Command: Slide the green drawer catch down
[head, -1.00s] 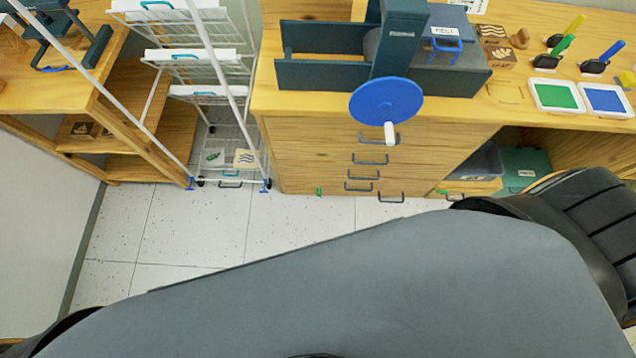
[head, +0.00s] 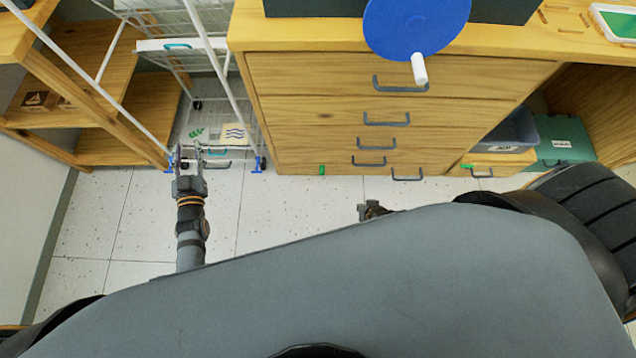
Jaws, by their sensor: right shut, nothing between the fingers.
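A small green catch (head: 321,170) shows low on the left of the wooden drawer cabinet (head: 262,120), near the floor. Another small green piece (head: 466,166) is on a low wooden box front to the right. My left gripper (head: 188,152) points away from me in front of the wire rack, left of the cabinet, with its fingers apart and empty. My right gripper (head: 363,210) is shut and empty, low in front of the cabinet, right of and nearer to me than the green catch. My grey body partly hides the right arm.
Several grey handles (head: 387,119) stick out of the drawer fronts. A blue disc with a white knob (head: 418,68) overhangs the cabinet top. The white wire rack (head: 240,110) stands left of the cabinet.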

